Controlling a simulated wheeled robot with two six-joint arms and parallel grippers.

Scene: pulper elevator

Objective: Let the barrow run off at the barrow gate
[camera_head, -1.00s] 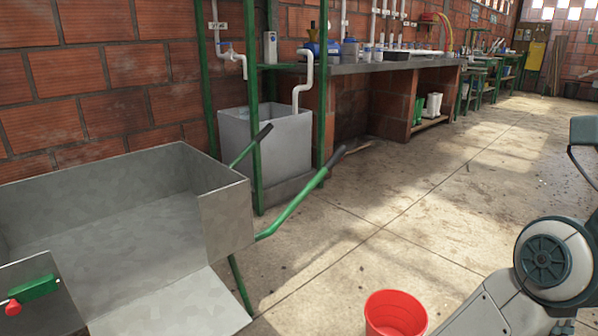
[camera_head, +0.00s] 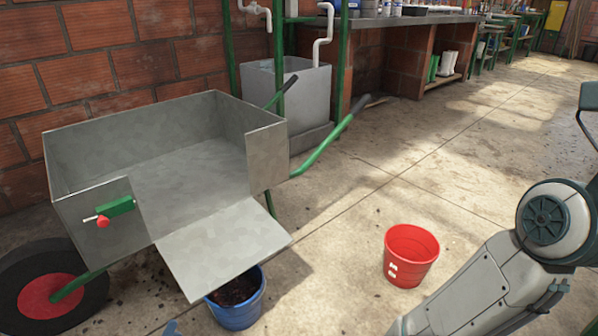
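The grey metal barrow (camera_head: 150,155) stands at the left with its wheel (camera_head: 48,290) at the lower left and green handles (camera_head: 325,145) toward the right. Its tray looks empty, with light blotches on the floor. The barrow gate (camera_head: 220,245) hangs outward and down as a sloping plate, its lower edge over a blue bucket (camera_head: 238,312). Dark matter lies in that bucket. A green latch with a red knob (camera_head: 103,221) sits on the tray's end wall. My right gripper is out of view.
A red bucket (camera_head: 411,255) stands on the concrete floor (camera_head: 340,215) to the right of the barrow. A grey tank (camera_head: 300,100) and a long counter (camera_head: 410,20) line the brick wall behind. The floor at right is mostly clear. My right arm shows at lower right.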

